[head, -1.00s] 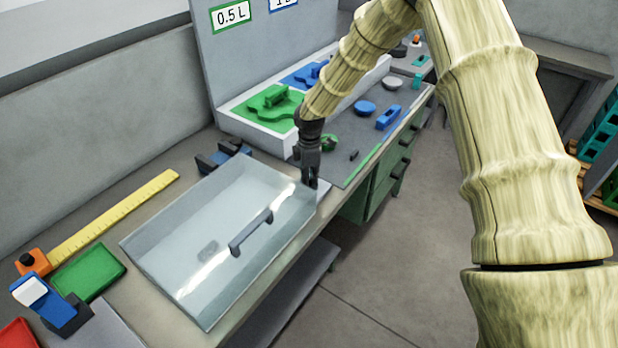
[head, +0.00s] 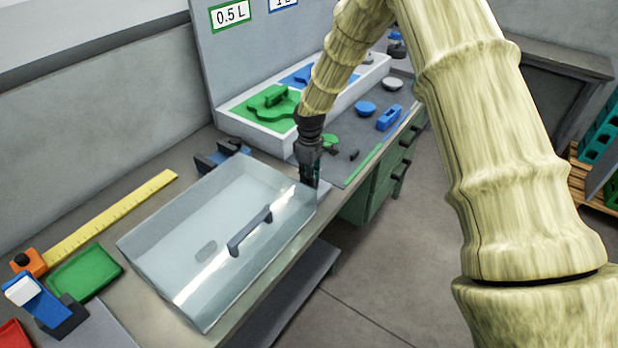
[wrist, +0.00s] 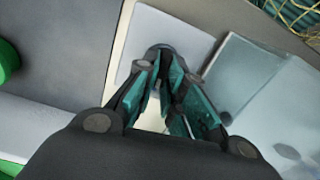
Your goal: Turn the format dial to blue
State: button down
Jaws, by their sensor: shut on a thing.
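My gripper (head: 311,184) points down at the right end of the clear-covered machine, beside the cover's far right corner. In the wrist view, its teal-padded fingers (wrist: 161,66) close together over a pale grey panel (wrist: 172,30). They are shut on a small dark thing at their tips, which appears to be the format dial. The fingers hide most of it, and its pointer and colour marks cannot be made out. The clear cover (head: 205,225) with its grey handle (head: 250,230) lies closed; it also shows right of the fingers in the wrist view (wrist: 245,72).
Behind the gripper stands a white tray (head: 245,126) with green and blue pieces. A blue disc (head: 365,109) and a blue block (head: 389,118) lie on the grey mat. At the left are a yellow ruler (head: 110,215) and a green tray (head: 86,272).

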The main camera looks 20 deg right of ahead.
jog(key=shift+m, duration=0.6)
jog(key=c, duration=1.5)
grip_release()
jog(key=shift+d, duration=0.1)
notch_tip(320, 180, up, 12)
jog(key=shift+s, duration=0.1)
